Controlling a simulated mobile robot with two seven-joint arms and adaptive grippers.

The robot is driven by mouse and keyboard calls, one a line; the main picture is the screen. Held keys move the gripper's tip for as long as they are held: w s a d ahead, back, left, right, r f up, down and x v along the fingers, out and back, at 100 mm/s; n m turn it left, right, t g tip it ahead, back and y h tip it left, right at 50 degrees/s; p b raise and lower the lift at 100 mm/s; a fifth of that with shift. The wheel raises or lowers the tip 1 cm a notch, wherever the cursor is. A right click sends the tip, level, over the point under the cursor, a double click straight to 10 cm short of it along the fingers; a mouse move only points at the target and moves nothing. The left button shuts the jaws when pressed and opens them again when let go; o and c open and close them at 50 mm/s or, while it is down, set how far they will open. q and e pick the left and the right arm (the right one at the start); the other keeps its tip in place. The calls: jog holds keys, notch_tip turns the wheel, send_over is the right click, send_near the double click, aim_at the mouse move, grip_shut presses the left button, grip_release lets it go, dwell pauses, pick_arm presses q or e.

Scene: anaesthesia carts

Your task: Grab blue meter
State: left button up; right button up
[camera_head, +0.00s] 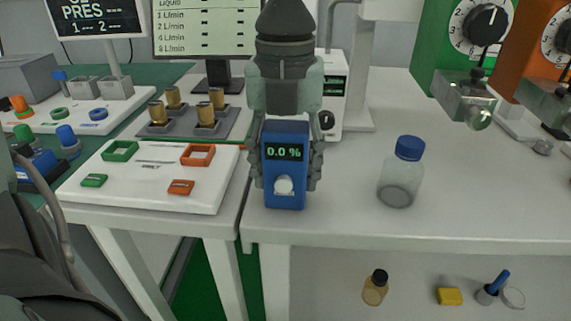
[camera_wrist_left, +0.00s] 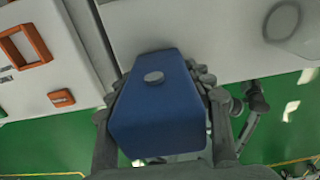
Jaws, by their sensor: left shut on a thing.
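The blue meter (camera_head: 285,168) has a display reading 0.0 % and a pale round knob. It stands upright at the front left corner of the right-hand white table. My left gripper (camera_head: 286,172) is shut on it, with one finger along each side. In the left wrist view the meter (camera_wrist_left: 160,105) fills the space between the fingers of the left gripper (camera_wrist_left: 165,110), its top and a round button showing. I cannot tell whether its base touches the table. My right gripper is not in view.
A blue-capped bottle (camera_head: 401,172) stands to the right of the meter. A white tray (camera_head: 130,200) with green and orange frames lies on the left table. Green and orange dial units (camera_head: 450,40) stand at the back right. The table between bottle and meter is clear.

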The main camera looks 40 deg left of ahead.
pick_arm(q)
jog(key=shift+c, duration=1.2)
